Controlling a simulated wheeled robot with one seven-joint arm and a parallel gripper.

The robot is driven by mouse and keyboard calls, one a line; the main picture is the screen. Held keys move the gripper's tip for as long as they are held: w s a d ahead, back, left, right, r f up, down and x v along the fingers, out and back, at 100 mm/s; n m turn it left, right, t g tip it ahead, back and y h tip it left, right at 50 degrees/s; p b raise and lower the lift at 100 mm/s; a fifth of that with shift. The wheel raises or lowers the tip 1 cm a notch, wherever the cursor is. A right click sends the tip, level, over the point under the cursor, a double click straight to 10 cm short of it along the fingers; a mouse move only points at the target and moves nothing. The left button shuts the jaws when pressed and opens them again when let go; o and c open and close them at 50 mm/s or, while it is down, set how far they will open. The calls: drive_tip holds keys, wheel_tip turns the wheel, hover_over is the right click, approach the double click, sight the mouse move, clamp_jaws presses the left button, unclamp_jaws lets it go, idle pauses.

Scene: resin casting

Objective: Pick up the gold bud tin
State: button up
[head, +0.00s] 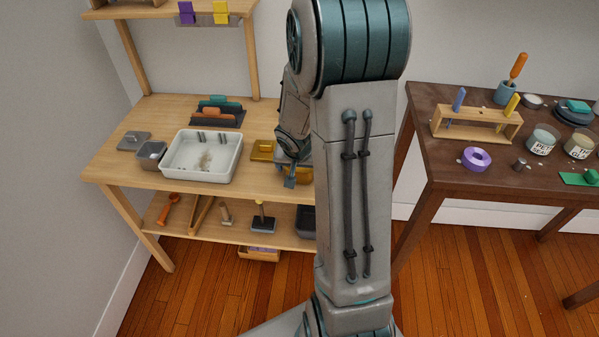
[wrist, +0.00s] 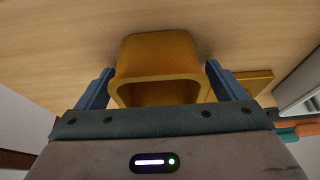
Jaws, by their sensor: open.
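The gold bud tin (wrist: 158,48) is an open, square-mouthed gold container on the light wood bench top. In the wrist view it sits between the two blue fingers of my gripper (wrist: 159,80), one on each side. The fingers are open, and I cannot tell whether either touches the tin. In the head view my gripper (head: 290,178) is at the tin (head: 300,174), and my arm hides much of both. A flat gold lid-like piece (head: 262,150) lies just left of the tin; it also shows in the wrist view (wrist: 252,81).
Left on the bench (head: 112,162) are a white tray (head: 233,165), a small grey tin (head: 151,154), a flat grey piece (head: 134,140) and a dark rack (head: 216,117). A dark table (head: 440,178) with a wooden rack and jars stands right. My arm blocks the middle.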

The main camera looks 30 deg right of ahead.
drive_tip(key=c, duration=1.1)
drive_tip(key=shift+r, duration=0.1)
